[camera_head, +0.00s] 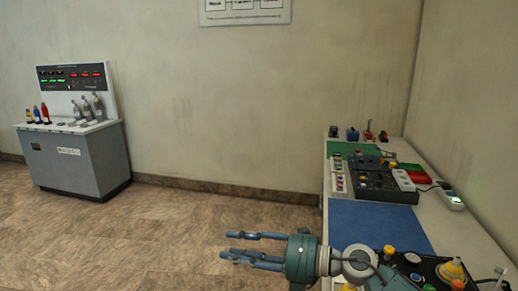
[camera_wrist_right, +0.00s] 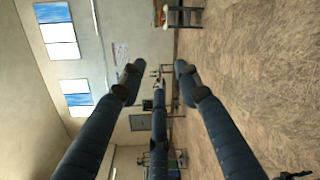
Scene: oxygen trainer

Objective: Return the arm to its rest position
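My right gripper (camera_head: 232,246) is in the lower middle of the head view, left of the workbench (camera_head: 326,215) and over open floor. Its blue fingers point left and are spread apart with nothing between them. In the right wrist view the three dark fingers (camera_wrist_right: 157,76) stand apart and empty, with the room beyond them. The teal wrist (camera_head: 301,258) of my right arm shows near the bench's front left edge. My left gripper is not in view.
The workbench carries a blue mat (camera_head: 375,225), a dark control panel (camera_head: 375,180), a green mat (camera_head: 350,149) and a yellow-knobbed device (camera_head: 452,271). A grey console (camera_head: 75,160) stands at the left wall. The tiled floor (camera_head: 190,230) between is clear.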

